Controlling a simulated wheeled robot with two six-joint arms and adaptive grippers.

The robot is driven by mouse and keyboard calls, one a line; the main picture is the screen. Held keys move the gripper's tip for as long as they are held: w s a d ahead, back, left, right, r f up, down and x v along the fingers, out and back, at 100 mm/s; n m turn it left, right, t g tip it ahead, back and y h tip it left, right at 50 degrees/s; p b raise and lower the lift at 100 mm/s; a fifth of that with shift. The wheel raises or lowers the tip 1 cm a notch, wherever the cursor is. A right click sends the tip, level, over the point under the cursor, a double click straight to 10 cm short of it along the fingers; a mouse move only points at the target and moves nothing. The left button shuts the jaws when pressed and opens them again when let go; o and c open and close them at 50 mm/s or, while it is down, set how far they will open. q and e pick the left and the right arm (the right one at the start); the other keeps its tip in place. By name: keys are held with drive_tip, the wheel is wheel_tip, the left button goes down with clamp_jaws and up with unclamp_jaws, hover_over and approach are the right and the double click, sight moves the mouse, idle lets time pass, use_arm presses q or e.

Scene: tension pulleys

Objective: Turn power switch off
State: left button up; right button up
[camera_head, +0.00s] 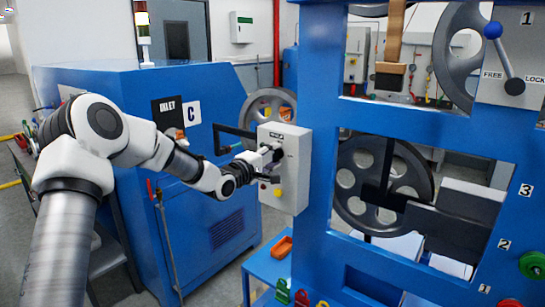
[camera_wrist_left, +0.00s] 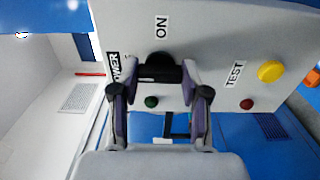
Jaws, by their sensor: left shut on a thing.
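The grey control box (camera_head: 298,160) is mounted on the side of the blue frame in the middle of the head view. Its face fills the upper part of the left wrist view (camera_wrist_left: 210,40), turned sideways, with labels ON, POWER and TEST. The power switch (camera_wrist_left: 160,68) is a black knob beside the ON and POWER labels. My left gripper (camera_head: 270,162) is at the box face, with its two fingers on either side of the knob and shut on it. It hides most of the knob in the head view. My right gripper is not in view.
Near the knob are a green button (camera_wrist_left: 151,101), a red button (camera_wrist_left: 247,104) and a yellow button (camera_wrist_left: 271,71). A blue cabinet (camera_head: 205,235) stands left of the box. The blue frame (camera_head: 322,100) with wheels stands right.

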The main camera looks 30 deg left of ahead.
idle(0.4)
use_arm(q)
drive_tip(key=o, duration=1.1)
drive_tip(key=shift+o, duration=0.2)
drive_tip(key=s, duration=1.1)
drive_tip(key=shift+s+a, duration=0.35)
drive_tip(key=shift+a, duration=0.1)
drive_tip(key=shift+s, duration=0.1)
drive_tip(key=shift+f, duration=0.15)
